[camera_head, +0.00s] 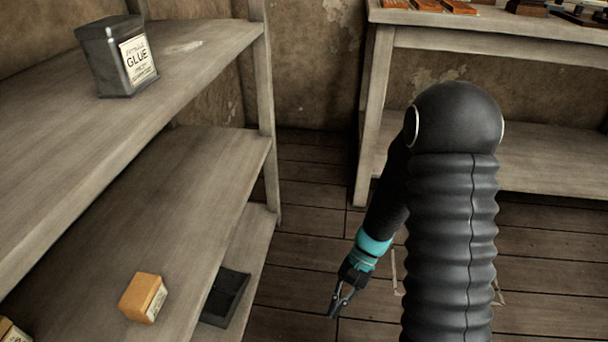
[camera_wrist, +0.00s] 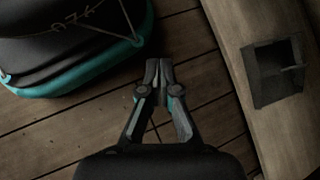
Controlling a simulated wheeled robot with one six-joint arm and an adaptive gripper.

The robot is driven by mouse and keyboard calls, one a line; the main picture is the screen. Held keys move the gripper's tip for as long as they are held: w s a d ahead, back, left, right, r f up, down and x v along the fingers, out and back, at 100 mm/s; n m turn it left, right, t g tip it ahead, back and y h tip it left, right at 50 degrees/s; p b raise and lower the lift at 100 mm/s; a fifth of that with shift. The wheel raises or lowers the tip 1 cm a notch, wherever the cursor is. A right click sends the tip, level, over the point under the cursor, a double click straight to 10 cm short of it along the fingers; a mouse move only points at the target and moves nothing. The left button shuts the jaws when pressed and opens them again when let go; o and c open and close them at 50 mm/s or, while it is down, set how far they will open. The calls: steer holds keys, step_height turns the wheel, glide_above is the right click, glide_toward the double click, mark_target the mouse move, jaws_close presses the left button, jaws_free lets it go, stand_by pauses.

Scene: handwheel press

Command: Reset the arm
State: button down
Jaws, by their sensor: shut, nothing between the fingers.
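My gripper (camera_head: 336,304) hangs at the end of my black arm with a teal band, over the plank floor to the right of the shelf unit. In the wrist view my gripper (camera_wrist: 159,68) has its fingertips together and nothing between them. It points down toward the dark floorboards and touches nothing that I can see.
A wooden shelf unit (camera_head: 190,190) on the left holds a glue tin (camera_head: 117,57), a small orange box (camera_head: 143,298) and a dark open tray (camera_head: 225,297), also in the wrist view (camera_wrist: 274,72). A workbench (camera_head: 490,28) stands at the back right. Floor (camera_head: 300,240) between them is clear.

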steer(key=s+d+r+n+t+h+p, duration=0.1)
steer(key=r+t, duration=0.3)
steer(key=r, duration=0.7)
steer(key=s+d+r+n+t+h+p, duration=0.2)
steer(key=s+d+r+t+p, duration=0.1)
steer(key=r, duration=0.9)
steer(key=s+d+r+n+t+h+p, duration=0.2)
steer(key=d+r+t, duration=0.2)
steer(key=r, duration=0.7)
steer(key=shift+s+d+r+t+h, duration=0.2)
steer(key=shift+s+t+h, duration=0.1)
steer(key=shift+t, duration=0.3)
